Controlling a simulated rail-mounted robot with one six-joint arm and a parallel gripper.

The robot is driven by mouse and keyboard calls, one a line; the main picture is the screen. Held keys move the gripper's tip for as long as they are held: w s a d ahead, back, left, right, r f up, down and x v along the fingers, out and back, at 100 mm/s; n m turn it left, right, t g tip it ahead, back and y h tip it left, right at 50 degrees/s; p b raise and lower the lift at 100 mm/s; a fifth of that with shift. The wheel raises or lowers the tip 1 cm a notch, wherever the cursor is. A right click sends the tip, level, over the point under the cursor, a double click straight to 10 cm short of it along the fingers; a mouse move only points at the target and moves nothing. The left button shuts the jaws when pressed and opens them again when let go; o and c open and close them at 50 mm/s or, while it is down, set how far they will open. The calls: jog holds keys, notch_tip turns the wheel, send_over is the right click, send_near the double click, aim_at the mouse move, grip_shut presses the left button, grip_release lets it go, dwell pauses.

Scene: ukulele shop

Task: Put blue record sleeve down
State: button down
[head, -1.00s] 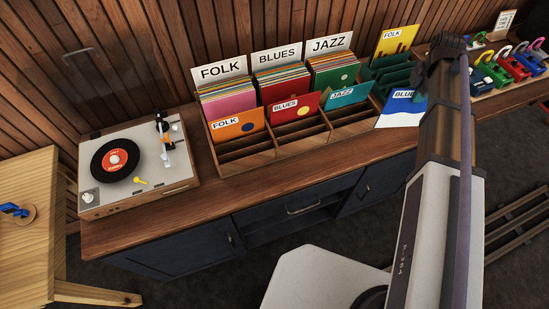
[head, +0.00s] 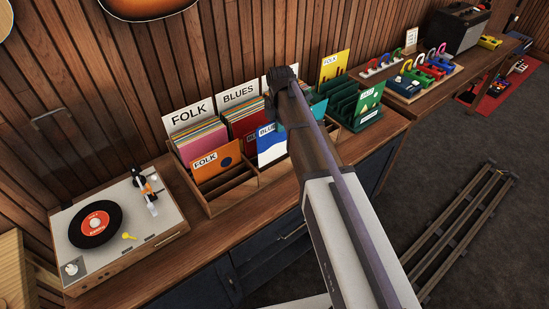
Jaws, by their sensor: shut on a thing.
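The blue record sleeve (head: 270,149) has a white wave band and a label starting "BLU". It hangs upright, its right part behind my arm. My gripper (head: 281,118) is shut on the sleeve near its upper right edge; the fingers are mostly hidden by my arm. The sleeve is in front of the middle column of the wooden record bin (head: 236,194), covering part of the red BLUES sleeve (head: 251,138). I cannot tell whether its lower edge touches the bin.
The orange FOLK sleeve (head: 217,161) stands left of the blue sleeve. A turntable (head: 130,221) sits further left. A green rack (head: 347,106) with yellow and green sleeves stands to the right. My arm hides most of the bin's right column. Bare counter (head: 215,235) shows in front.

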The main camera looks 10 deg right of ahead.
aim_at(279, 141)
jog(key=shift+f+b, duration=2.75)
jog(key=shift+f, duration=1)
jog(key=c, duration=1.3)
grip_release()
jog(key=shift+r, duration=0.1)
notch_tip(279, 141, up, 13)
jog(key=p, duration=1.3)
jog(key=shift+r+p, duration=0.2)
jog(key=shift+p, duration=0.1)
jog(key=s+m, duration=2.3)
jog(key=shift+f, duration=0.15)
